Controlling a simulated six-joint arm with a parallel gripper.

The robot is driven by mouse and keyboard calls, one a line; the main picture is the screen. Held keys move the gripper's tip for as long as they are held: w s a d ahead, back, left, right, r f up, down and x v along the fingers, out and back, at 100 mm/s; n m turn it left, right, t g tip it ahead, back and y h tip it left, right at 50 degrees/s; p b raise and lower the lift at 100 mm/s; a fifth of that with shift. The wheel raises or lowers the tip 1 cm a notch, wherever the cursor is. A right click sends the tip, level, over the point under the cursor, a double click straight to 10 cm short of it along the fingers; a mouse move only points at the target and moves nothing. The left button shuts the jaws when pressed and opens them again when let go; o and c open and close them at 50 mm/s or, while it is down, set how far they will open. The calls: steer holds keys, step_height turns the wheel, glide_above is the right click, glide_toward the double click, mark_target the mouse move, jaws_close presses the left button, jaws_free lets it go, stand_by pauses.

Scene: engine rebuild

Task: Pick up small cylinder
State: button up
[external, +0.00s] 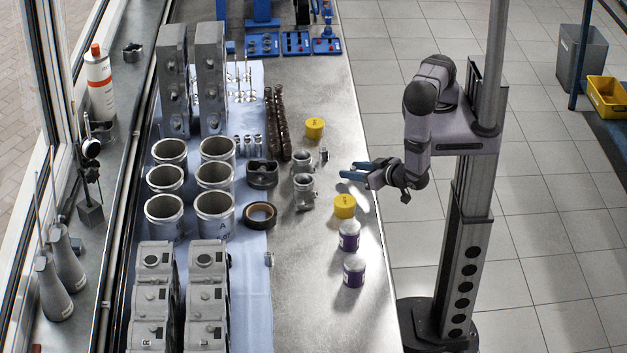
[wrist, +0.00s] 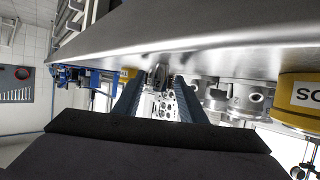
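My gripper (external: 353,170) is above the right side of the metal bench, its two blue fingers pointing left. In the wrist view my gripper (wrist: 158,88) is open, with a clear gap between the fingers. A small upright metal cylinder (external: 323,151) stands beside a yellow-lidded jar (external: 314,128), to the left of and beyond the fingertips. In the wrist view a small metallic part (wrist: 156,76) shows between the fingertips, apart from them; I cannot tell for sure that it is the same cylinder. Several other small metal cylinders (external: 247,146) stand on the blue cloth.
Another yellow-lidded jar (external: 344,206) and two purple-labelled white jars (external: 349,236) stand nearer the front. Large cylinder liners (external: 214,205) and a dark ring (external: 259,215) are farther left. The front right bench is bare.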

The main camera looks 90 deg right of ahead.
mark_target(354, 169)
steer(key=shift+w+d+f, duration=0.15)
steer(key=shift+w+d, duration=0.05)
jaws_close()
steer(key=shift+r, duration=0.2)
step_height(354, 169, up, 3)
steer(key=p, duration=0.3)
steer(key=shift+r, duration=0.1)
steer(key=shift+s+a+r, duration=0.1)
steer(key=shift+s+a, duration=0.05)
steer(key=shift+a, duration=0.15)
steer(key=s+a, duration=1.2)
steer(key=shift+a, duration=0.3)
